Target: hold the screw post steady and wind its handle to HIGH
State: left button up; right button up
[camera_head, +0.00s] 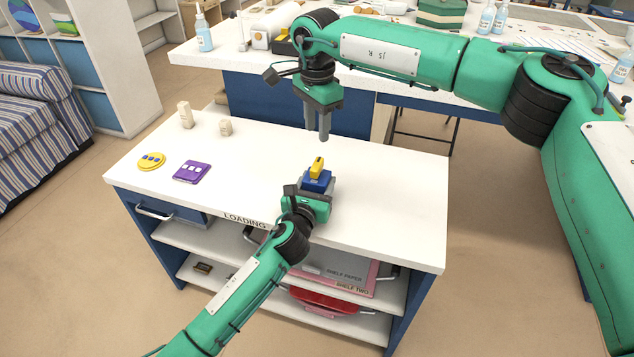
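The screw post is a small blue block (319,181) with a yellow handle (317,165) on top. It stands upright on the white bench top, right of the middle. My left gripper (312,188) reaches in from the front and is right at the blue block. Its body hides the lower front of the post, and I cannot see whether its fingers are closed on it. My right gripper (318,133) hangs above and behind the yellow handle with its fingers pointing down. It is empty and apart from the handle, with a narrow gap between the fingers.
On the bench (400,205), a yellow disc (151,161) and a purple square tile (191,171) lie at the left. The bench top right of the post is clear. A cluttered white table (215,58) stands behind.

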aim_at(317, 163)
jog(key=shift+o, duration=0.2)
jog(key=o, duration=0.7)
jog(key=shift+o, duration=0.7)
jog(key=shift+s+f+m, duration=0.1)
jog(key=shift+m, duration=0.4)
notch_tip(317, 163, down, 11)
jog(key=m+y, duration=0.1)
jog(key=m, duration=0.8)
jog(key=shift+m, duration=0.3)
